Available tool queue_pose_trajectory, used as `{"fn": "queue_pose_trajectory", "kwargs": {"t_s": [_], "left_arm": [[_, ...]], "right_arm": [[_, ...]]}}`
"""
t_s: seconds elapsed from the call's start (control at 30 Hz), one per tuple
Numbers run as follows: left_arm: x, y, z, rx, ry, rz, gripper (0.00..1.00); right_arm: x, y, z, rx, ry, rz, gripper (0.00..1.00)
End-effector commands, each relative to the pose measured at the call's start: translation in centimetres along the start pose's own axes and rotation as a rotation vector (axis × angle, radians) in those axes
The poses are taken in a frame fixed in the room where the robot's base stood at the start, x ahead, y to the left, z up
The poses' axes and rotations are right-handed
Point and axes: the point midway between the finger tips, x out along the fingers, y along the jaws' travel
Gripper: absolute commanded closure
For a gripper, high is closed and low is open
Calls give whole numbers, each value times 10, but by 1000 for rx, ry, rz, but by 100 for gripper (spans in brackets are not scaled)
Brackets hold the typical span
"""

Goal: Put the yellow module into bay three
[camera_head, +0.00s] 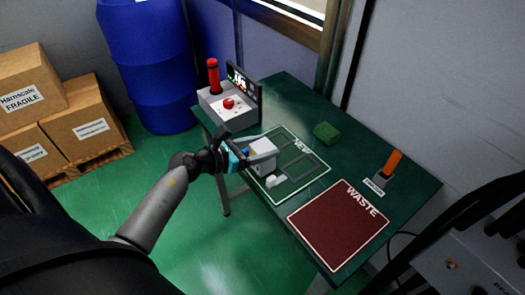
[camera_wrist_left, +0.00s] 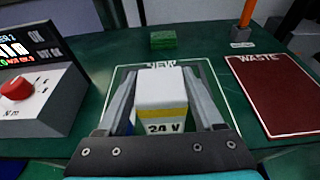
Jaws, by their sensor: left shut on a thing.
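My left gripper (camera_head: 258,149) is shut on a white module (camera_wrist_left: 161,88) with a yellow band and a "24 V" label. In the left wrist view the module sits between the two grey fingers of the gripper (camera_wrist_left: 162,78). In the head view the module (camera_head: 262,158) is partly covered by a finger and shows over the left part of the "NEW" area (camera_head: 322,170). I cannot tell whether it touches the table. A small blue patch shows beside the gripper. No bay three can be made out. My right gripper is not in view.
A dark red "WASTE" area (camera_head: 338,225) lies at the right. A small white piece (camera_head: 275,182) shows in the "NEW" area.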

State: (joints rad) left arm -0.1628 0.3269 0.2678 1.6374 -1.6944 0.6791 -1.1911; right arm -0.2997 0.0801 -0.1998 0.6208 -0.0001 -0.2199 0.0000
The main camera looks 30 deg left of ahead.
Motion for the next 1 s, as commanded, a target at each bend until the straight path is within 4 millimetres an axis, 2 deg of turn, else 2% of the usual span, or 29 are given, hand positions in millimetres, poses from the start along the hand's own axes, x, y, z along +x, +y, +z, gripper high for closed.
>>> {"fn": "queue_pose_trajectory", "kwargs": {"t_s": [0.43,0.47,0.7,1.0], "left_arm": [[2,1,-6,2,-4,1,100],[2,0,-7,1,-2,0,29],[2,0,-6,1,-2,0,2],[2,0,-4,1,-2,1,2]], "right_arm": [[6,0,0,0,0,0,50],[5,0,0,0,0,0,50],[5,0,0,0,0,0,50],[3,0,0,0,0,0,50]]}}
